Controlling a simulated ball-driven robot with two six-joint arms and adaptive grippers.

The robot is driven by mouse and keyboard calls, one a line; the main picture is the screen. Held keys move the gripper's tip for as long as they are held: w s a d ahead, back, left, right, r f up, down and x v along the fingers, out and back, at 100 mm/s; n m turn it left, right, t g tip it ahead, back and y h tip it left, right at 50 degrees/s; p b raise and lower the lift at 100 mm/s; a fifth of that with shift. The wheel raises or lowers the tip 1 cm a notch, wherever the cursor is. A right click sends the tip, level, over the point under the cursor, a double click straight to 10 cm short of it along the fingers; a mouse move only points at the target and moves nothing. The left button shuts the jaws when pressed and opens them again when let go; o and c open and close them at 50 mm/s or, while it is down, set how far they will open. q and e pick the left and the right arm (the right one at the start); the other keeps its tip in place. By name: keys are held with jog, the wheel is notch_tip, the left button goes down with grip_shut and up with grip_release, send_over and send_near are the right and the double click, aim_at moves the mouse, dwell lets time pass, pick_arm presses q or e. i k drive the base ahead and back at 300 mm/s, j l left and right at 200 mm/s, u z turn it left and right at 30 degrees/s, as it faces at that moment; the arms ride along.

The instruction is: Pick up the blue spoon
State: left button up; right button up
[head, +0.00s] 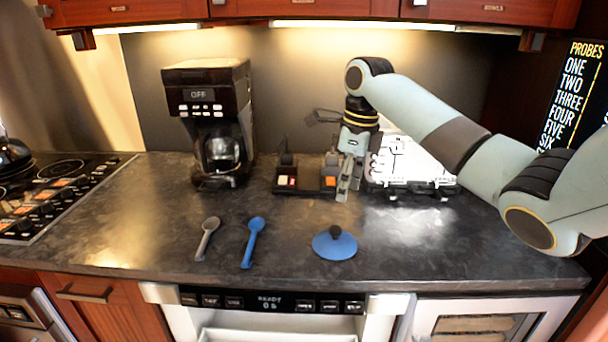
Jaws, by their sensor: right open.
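A blue spoon (253,242) lies on the dark countertop (150,230), its bowl toward the back and its handle toward the front edge. My right gripper (344,188) points down above the back part of the counter, to the right of the spoon and apart from it. It is open, and I see nothing between its fingers. My left gripper is not in view.
A grey spoon (207,238) lies left of the blue one, and a blue lid (335,243) with a dark knob lies right of it. A coffee maker (212,115), a small dark box (290,180) and a white case (415,165) stand behind. A cooktop (60,185) is at left.

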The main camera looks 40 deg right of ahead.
aim_at(256, 225)
jog(key=k, duration=1)
